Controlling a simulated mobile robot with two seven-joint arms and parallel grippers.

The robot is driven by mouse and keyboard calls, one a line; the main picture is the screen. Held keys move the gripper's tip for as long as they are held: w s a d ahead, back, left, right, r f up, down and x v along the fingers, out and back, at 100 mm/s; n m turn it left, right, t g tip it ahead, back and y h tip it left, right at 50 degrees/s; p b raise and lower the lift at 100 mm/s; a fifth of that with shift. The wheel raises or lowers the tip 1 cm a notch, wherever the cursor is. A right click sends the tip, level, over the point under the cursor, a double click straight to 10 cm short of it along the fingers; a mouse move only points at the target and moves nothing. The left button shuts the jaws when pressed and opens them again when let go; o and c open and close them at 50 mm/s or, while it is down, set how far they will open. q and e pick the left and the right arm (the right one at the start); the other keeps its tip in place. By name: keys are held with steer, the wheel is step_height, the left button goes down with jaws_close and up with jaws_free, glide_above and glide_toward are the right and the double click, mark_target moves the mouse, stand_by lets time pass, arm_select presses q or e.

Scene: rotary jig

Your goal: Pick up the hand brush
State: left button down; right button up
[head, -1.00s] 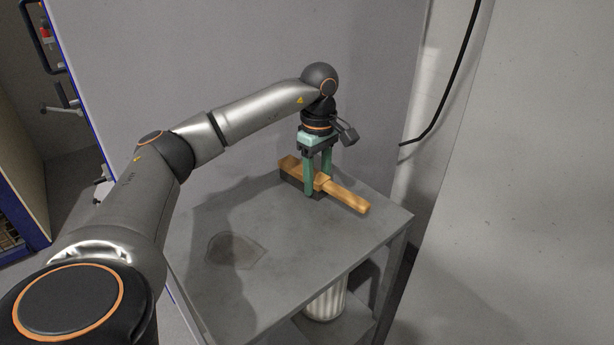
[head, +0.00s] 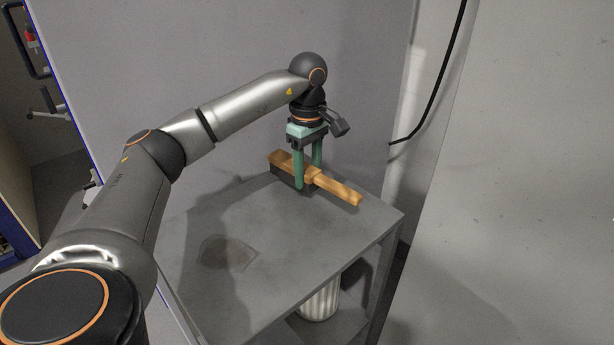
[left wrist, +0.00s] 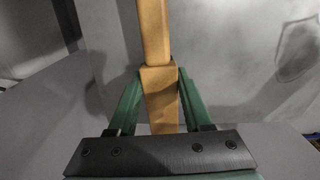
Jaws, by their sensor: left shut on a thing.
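The hand brush (head: 335,187) has a tan wooden handle and body with dark bristles under its left end. It lies level at the back of the grey table. My left gripper (head: 308,177) points straight down with its green fingers shut on either side of the brush's body. The brush seems to be slightly above the table top, but the gap is hard to make out. In the left wrist view the wooden brush (left wrist: 157,85) runs lengthwise between the two fingers. The bristles are hidden there. My right gripper is not in view.
The grey table (head: 290,250) has a dark stain patch (head: 228,253) and is otherwise clear. A white ribbed bin (head: 320,300) stands on the lower shelf. A grey wall panel (head: 230,60) rises close behind the table. A black cable (head: 440,90) hangs at the right.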

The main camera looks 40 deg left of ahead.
arm_select(q)
steer(key=s+a+r+p, duration=0.3)
steer(key=s+a+r, duration=0.2)
steer(key=s+r, duration=0.6)
steer(key=shift+s, duration=1.1)
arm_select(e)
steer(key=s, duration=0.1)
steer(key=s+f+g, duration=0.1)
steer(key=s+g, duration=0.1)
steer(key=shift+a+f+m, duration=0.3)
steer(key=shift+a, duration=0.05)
